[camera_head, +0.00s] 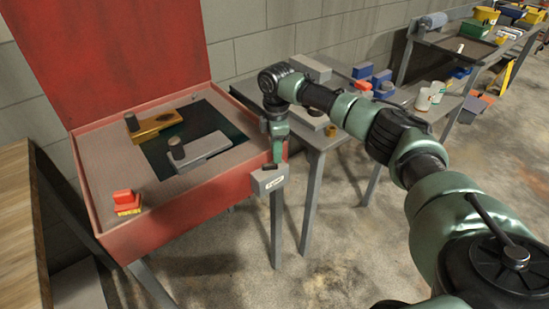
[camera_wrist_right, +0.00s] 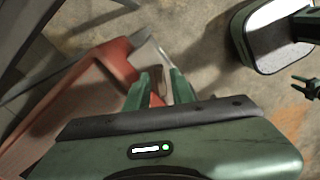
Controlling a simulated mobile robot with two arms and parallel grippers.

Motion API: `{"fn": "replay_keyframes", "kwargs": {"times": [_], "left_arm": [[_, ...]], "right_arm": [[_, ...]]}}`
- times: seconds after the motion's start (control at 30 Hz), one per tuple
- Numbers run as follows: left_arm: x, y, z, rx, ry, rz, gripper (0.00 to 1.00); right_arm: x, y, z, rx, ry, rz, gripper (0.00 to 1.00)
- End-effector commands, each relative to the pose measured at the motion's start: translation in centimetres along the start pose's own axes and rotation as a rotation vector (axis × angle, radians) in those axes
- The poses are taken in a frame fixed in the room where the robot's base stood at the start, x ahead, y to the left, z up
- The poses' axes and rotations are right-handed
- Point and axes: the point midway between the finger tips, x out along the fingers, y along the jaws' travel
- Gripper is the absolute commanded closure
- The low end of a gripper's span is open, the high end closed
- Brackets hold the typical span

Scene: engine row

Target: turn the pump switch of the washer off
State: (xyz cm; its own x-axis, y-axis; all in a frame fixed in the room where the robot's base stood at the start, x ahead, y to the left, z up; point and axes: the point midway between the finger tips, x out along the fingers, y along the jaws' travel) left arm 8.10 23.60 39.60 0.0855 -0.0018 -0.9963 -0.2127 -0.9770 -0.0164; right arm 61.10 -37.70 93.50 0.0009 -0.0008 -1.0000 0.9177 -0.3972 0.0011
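The washer is a red tub (camera_head: 190,207) on legs with its red lid (camera_head: 105,55) raised. The pump switch is a grey box (camera_head: 268,181) with a dark rocker on top, fixed to the tub's front right corner. My right gripper (camera_head: 277,160) points down just above this box; I cannot tell whether it touches the rocker. In the right wrist view its green fingers (camera_wrist_right: 160,85) stand apart beside the red tub edge (camera_wrist_right: 118,62), with the switch mostly hidden. My left gripper (camera_wrist_right: 304,86) seems to show small at the right edge of that view, its fingers apart.
A gold part (camera_head: 153,124) and a grey part (camera_head: 200,150) lie in the washer. A grey table (camera_head: 330,135) stands close on the right, and a wooden bench (camera_head: 18,220) on the left.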

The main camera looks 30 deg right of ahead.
Motion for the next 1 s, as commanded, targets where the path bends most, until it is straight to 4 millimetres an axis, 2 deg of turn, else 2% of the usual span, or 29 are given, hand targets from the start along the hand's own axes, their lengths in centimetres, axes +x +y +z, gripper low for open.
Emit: {"fn": "replay_keyframes", "kwargs": {"times": [0.1,0.3,0.5,0.6,0.7,1.0], "left_arm": [[-0.4,0.1,0.9,0.000,-0.014,0.002,0.57],[-0.6,0.0,0.3,0.000,-0.006,0.001,0.57],[-0.5,-0.2,-1.5,0.000,0.021,-0.002,0.57],[-0.5,-0.2,-1.6,0.000,0.022,-0.002,0.57],[-0.5,-0.2,-1.4,0.000,0.020,-0.002,0.57],[-0.8,0.0,-0.7,0.001,0.009,0.000,0.57]], "right_arm": [[1.9,-0.1,0.0,-0.001,-0.001,-0.002,0.76],[3.8,0.0,-0.1,-0.002,0.000,0.001,0.76],[4.1,0.0,0.0,-0.001,0.001,0.001,0.76],[4.1,0.0,-0.1,-0.001,0.001,0.001,0.76],[4.0,0.0,-0.1,-0.001,0.001,0.001,1.00],[3.9,-0.1,-0.1,0.013,0.001,0.001,1.00]]}}
